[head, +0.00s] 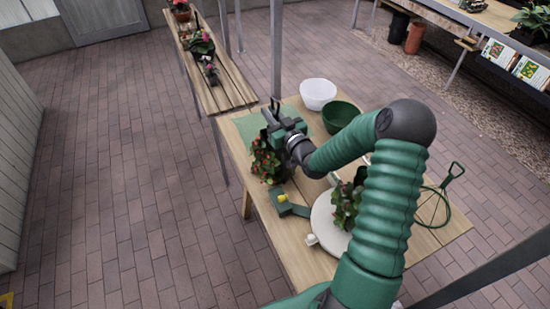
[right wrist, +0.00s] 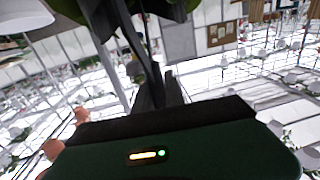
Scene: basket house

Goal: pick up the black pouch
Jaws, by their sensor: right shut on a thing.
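My right gripper (head: 277,108) is over the far left part of the wooden table, with its dark fingers pointing away from me. It is shut on a dark thing that I take for the black pouch (right wrist: 105,18). In the head view the gripper and wrist hide most of it. In the right wrist view black material and green leaves show at the top, by the fingers (right wrist: 150,75). A leafy plant with red flowers (head: 266,163) shows just below the gripper; I cannot tell whether it touches the pouch. My left gripper is out of view.
The table (head: 290,245) also bears a white bowl (head: 318,93), a green bowl (head: 341,114), a green tool with a yellow part (head: 287,206), and a round pale board (head: 324,221) with another plant (head: 345,207). A narrow bench (head: 228,92) stands behind. The brick floor left is clear.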

